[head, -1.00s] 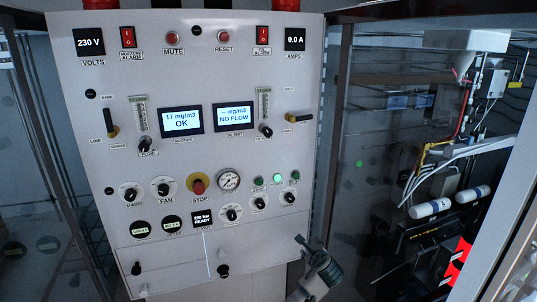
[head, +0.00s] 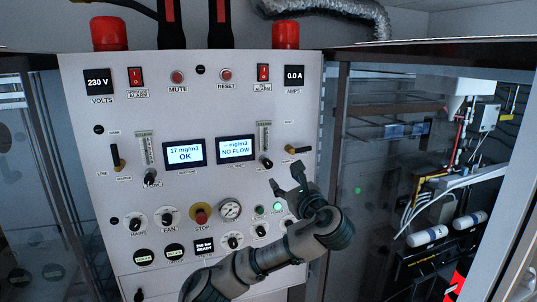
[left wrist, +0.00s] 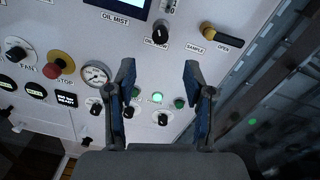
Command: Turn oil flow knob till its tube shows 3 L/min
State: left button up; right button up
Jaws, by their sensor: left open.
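My right gripper is out of view.
A yellow-tipped black lever (head: 298,150) sits right of the knob. A second tube (head: 146,150) and knob (head: 150,177) are at left. Indicator lights, a gauge (head: 230,209) and a red stop button (head: 201,213) are lower. A glass-walled cabinet stands right.

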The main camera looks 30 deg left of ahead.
aim_at(268, 164)
pick_arm(q)
jog(key=p+x, duration=0.3)
jog(key=x, duration=0.8)
jog(key=shift+w+a, duration=0.15)
jog(key=shift+w, duration=0.05)
jog(key=shift+w+a+f+p, duration=0.1)
jog(key=shift+w+a+p, duration=0.1)
jog(key=shift+a+p, duration=0.25)
jog(key=shift+d, duration=0.15)
jog(key=shift+c, duration=0.3)
jog(key=shift+d, duration=0.2)
jog(key=c, duration=0.8)
grip_shut()
jog(key=shift+a, duration=0.1)
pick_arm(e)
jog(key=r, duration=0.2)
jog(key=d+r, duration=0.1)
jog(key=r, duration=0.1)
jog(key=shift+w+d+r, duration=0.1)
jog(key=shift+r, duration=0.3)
